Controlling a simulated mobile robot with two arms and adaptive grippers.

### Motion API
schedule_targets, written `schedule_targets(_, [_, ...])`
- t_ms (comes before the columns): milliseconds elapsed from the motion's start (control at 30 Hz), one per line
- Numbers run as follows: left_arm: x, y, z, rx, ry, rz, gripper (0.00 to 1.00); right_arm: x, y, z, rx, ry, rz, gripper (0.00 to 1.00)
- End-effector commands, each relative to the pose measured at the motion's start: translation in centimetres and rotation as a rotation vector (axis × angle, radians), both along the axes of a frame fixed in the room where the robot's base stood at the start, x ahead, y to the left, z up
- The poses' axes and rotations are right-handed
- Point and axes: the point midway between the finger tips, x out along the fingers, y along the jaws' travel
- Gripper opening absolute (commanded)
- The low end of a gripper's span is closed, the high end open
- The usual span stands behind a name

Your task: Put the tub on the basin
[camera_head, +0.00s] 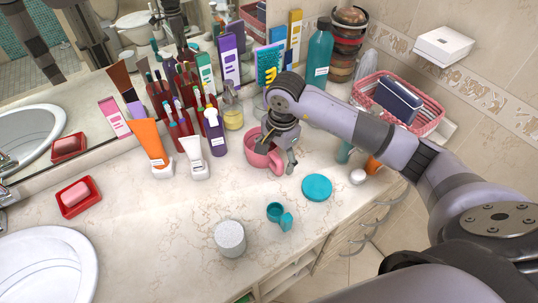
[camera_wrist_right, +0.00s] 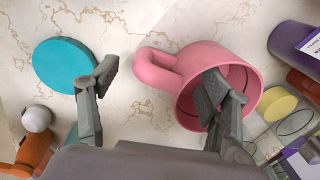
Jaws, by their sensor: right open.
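Two round items could be the tub, and I cannot tell which is meant: a flat teal disc-shaped one (camera_head: 316,187) at the counter's front right, and a pale speckled cylinder (camera_head: 230,238) near the front edge. The teal one also shows in the wrist view (camera_wrist_right: 64,65). The white basin (camera_head: 45,270) is at the lower left, partly cut off. My right gripper (camera_head: 277,155) is open at the pink mug (camera_head: 262,153). In the wrist view one finger overlaps the mug's mouth; the other is between its handle and the teal disc. My left gripper is not in view.
A small teal cup (camera_head: 276,212) stands between the two round items. Several tubes, bottles and brush holders crowd the back by the mirror. A red soap dish (camera_head: 77,197) is near the basin. A pink basket (camera_head: 400,100) stands at the right. The counter's middle left is clear.

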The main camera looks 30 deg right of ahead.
Motion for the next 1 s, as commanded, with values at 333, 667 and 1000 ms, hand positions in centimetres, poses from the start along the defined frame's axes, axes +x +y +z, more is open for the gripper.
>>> schedule_targets(333, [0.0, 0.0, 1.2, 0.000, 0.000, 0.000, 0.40, 0.3, 0.1, -3.9, 0.000, 0.001, 0.001, 0.71])
schedule_targets(667, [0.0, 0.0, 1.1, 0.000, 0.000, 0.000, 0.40, 0.3, 0.1, -3.9, -0.001, 0.001, 0.000, 0.62])
schedule_targets(1000, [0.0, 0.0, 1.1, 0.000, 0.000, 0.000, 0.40, 0.3, 0.1, -3.9, -0.001, 0.001, 0.000, 0.39])
